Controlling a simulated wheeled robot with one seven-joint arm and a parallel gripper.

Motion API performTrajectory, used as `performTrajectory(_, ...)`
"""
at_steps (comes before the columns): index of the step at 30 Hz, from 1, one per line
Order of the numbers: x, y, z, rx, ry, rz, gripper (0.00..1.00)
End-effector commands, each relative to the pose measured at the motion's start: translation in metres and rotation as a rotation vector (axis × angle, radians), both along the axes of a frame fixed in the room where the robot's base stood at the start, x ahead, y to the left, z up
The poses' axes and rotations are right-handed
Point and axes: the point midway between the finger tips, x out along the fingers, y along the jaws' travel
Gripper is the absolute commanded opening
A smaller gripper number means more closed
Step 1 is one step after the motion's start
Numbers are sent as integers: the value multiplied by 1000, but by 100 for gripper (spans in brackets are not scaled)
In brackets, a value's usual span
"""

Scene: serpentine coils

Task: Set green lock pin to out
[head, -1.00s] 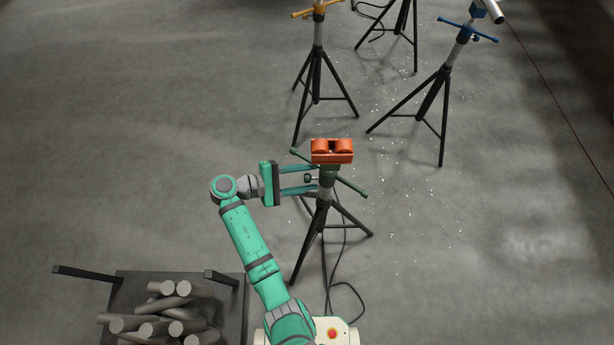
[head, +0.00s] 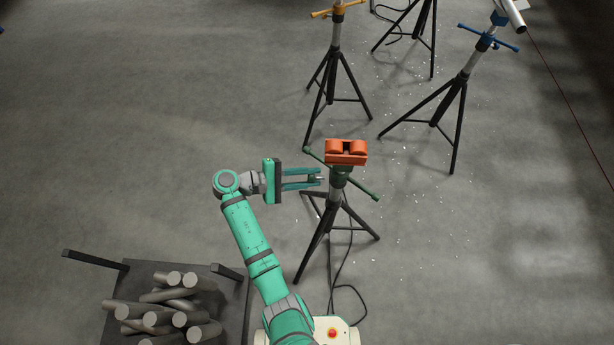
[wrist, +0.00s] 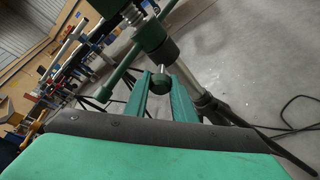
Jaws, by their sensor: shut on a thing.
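The green stand (head: 339,184) has a tripod base, a green crossbar handle and an orange roller head (head: 346,151) on top. My gripper (head: 320,178) reaches it from the left, its fingers shut on the green lock pin's knob. In the wrist view the round dark green knob (wrist: 161,84) sits between the fingertips of my gripper (wrist: 161,87). A short pale piece of shaft shows just beyond the knob, towards the stand's collar. The fingertips are a little apart from the stand's column.
A yellow-handled stand (head: 335,35) and a blue-handled stand (head: 466,68) are farther back. A dark rack of grey bars (head: 232,272) is at lower left. A black cable (head: 334,292) lies by the tripod. The floor at left is clear.

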Motion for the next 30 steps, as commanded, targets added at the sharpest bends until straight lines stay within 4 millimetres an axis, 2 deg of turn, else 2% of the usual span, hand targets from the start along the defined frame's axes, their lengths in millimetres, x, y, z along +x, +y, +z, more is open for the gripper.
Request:
performTrajectory(8, -2, 0, 0, -1, 3, -6, 0)
performTrajectory(9, -2, 0, 0, -1, 3, -6, 30)
performTrajectory(11, -2, 0, 0, -1, 2, -6, 42)
performTrajectory(22, -2, 3, 1, 0, 0, -4, 42)
performTrajectory(26, -4, 17, 5, 0, 0, -3, 42)
performTrajectory(30, -9, 43, 12, 0, 0, 0, 42)
